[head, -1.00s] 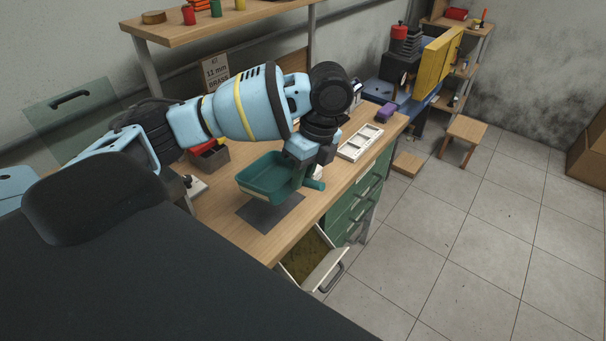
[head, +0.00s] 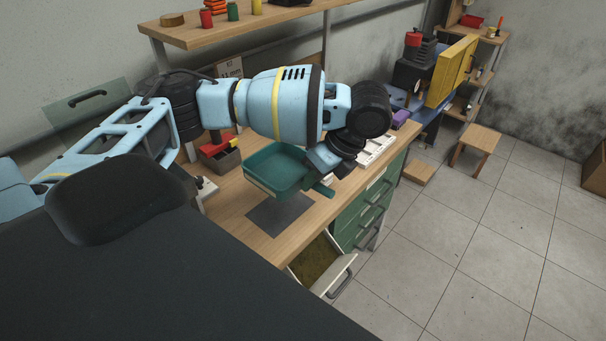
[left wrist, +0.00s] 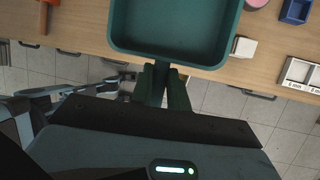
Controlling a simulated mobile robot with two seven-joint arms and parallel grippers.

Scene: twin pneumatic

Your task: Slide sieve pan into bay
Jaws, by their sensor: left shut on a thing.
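The sieve pan is a green rectangular tray (head: 276,170) with a short handle (head: 324,190). It is held above a dark mat on the workbench. My left gripper (head: 316,182) is shut on the handle at the pan's right side, partly hidden by my wrist in the head view. In the left wrist view the pan (left wrist: 175,30) extends beyond the gripper fingers (left wrist: 165,75), its floor looking empty. I cannot tell for certain which place is the bay.
The dark mat (head: 282,213) lies on the wooden workbench (head: 235,206). An open drawer (head: 322,265) juts out below its front edge. A white compartment tray (head: 375,150) lies behind my wrist.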

